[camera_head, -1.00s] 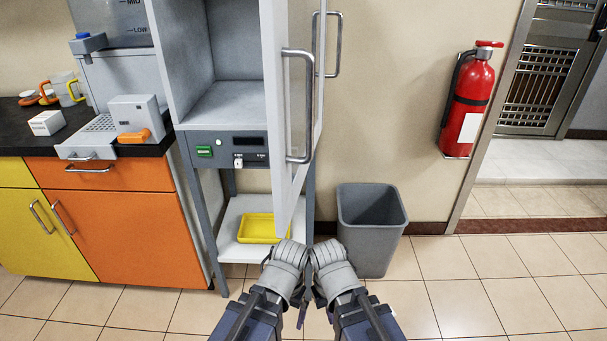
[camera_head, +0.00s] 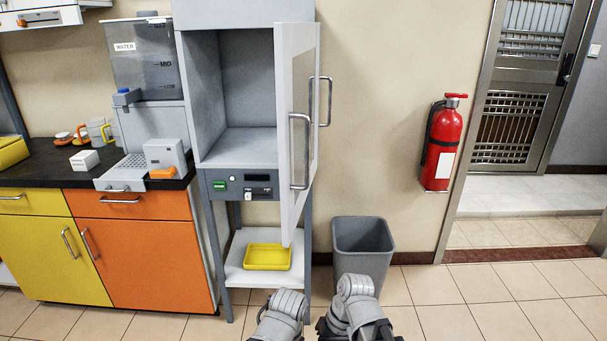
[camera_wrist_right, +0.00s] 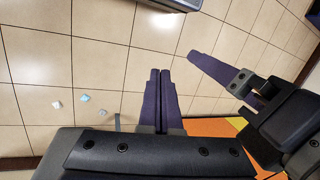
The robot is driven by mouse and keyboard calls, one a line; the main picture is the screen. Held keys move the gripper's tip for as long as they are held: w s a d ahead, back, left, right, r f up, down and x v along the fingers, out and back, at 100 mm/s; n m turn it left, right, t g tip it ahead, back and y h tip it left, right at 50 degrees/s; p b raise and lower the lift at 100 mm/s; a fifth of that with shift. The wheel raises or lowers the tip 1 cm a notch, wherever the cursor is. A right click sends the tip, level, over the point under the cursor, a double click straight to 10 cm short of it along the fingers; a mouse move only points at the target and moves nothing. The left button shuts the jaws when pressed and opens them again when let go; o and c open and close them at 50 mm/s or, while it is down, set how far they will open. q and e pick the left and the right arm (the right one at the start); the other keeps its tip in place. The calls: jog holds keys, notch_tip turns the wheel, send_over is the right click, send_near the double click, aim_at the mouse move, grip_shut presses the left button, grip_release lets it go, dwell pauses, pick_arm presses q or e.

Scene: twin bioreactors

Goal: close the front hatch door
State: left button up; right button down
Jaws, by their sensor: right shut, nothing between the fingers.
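The front hatch door (camera_head: 299,130) is a pale panel with a window, hinged on the right side of the tall grey cabinet (camera_head: 205,100). It stands wide open, swung out towards me. One bar handle (camera_head: 292,150) is on its left side and another (camera_head: 328,100) shows to its right. The compartment behind is open and looks empty. Both my arms are low in the head view, apart from the door, with their grippers out of frame. In the right wrist view my right gripper (camera_wrist_right: 160,95) is shut and empty. My left gripper (camera_wrist_right: 212,70) shows beside it; its opening is unclear.
A grey bin (camera_head: 362,240) stands right of the cabinet. A yellow tray (camera_head: 268,257) lies on the low shelf. An orange cupboard (camera_head: 150,250) is at left and a fire extinguisher (camera_head: 441,145) hangs at right. The tiled floor at right is open.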

notch_tip(320, 180, up, 9)
jog(key=w+m+y+p, duration=0.1)
jog(key=w+y+p, duration=0.1)
jog(key=y+p, duration=0.25)
jog(key=m+t+y+p, duration=0.3)
jog(key=t+y+p, duration=0.2)
jog(key=y+p, duration=0.7)
send_near(288, 180)
jog(key=a, duration=0.2)
jog(key=w+a+r+h+p, duration=0.1)
jog(key=a, duration=0.1)
jog(key=a+h+p, duration=0.1)
jog(key=a, duration=0.1)
jog(key=shift+w+a+r, duration=0.25)
jog(key=shift+w+r, duration=0.05)
jog(key=shift+r, duration=0.05)
jog(key=shift+a, duration=0.1)
